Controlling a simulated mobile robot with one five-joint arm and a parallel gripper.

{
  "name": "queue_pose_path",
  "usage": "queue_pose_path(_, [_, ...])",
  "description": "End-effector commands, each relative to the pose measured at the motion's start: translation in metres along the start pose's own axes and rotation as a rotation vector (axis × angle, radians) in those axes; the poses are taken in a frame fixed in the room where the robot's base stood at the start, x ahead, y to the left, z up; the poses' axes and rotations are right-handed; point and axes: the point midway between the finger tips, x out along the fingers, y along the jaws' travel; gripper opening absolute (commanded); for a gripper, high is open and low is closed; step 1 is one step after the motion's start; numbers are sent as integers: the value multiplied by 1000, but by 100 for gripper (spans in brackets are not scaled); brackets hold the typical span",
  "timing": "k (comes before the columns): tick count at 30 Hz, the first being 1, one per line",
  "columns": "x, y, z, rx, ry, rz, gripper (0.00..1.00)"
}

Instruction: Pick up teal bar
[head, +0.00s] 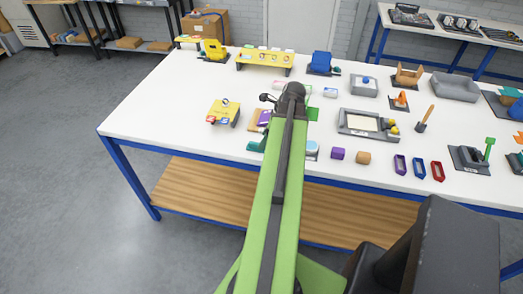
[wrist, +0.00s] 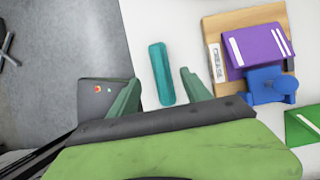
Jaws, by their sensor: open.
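The teal bar (wrist: 160,72) lies on the white table top in the wrist view, long side running up the picture. My gripper (wrist: 161,85) is open, with one green finger left of the bar and the other right of it. The bar's near end reaches between the fingers, and I see a gap on each side. I cannot tell how high the fingers are above the table. In the head view my arm hides most of the gripper; a small teal-green piece shows left of the arm, and I cannot tell whether it is bar or finger.
Right of the bar, a wooden board (wrist: 212,32) carries a purple block (wrist: 257,48) and a blue piece (wrist: 265,86). A green block (wrist: 302,128) lies nearby. The table edge and grey floor (wrist: 60,40) are left.

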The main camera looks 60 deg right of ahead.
Motion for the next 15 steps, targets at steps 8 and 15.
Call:
queue_pose_path(8, [49, -2, -3, -2, 1, 0, 56])
queue_pose_path(15, [47, -2, 0, 0, 1, -1, 56])
